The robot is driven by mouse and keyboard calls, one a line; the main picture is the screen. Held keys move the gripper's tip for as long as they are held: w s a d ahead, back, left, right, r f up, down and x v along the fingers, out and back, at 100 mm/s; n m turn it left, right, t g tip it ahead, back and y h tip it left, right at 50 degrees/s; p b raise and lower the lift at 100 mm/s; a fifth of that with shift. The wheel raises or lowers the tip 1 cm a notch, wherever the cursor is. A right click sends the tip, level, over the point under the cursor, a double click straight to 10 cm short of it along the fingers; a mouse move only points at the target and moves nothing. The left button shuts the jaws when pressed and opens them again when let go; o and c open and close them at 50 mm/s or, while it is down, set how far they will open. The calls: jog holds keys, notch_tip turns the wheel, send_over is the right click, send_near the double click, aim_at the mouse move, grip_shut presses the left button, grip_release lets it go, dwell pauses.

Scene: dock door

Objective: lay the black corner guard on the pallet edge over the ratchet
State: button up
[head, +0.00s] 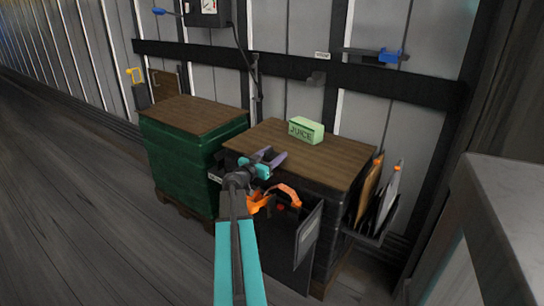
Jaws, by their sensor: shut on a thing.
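My gripper (272,159), with purple fingers, is at the front left edge of the black-wrapped pallet load (338,212), close to its brown top (335,157). It is shut on a small dark piece, which looks like the black corner guard; the fingers hide most of it, and its shape is unclear. Whether it touches the edge I cannot tell. Below the gripper, on the load's front, is an orange curved part (289,194) with a bit of red, perhaps the strap and ratchet. My arm partly hides this area.
A green JUICE box (305,130) stands on the load's top. A dark panel (308,238) juts from the front. A holder with envelopes (372,190) hangs at the right side. A green-wrapped load (185,155) stands left. A grey block (510,200) is at right. Floor at left is clear.

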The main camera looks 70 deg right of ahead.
jog(key=o, duration=1)
jog(key=shift+o, duration=0.2)
jog(key=shift+r+p, duration=0.25)
jog(key=shift+p, duration=0.25)
jog(key=shift+r+p, duration=0.55)
jog(key=shift+p, duration=0.6)
jog(key=b+v, duration=0.1)
jog(key=v, duration=1.1)
jog(key=shift+f, duration=0.2)
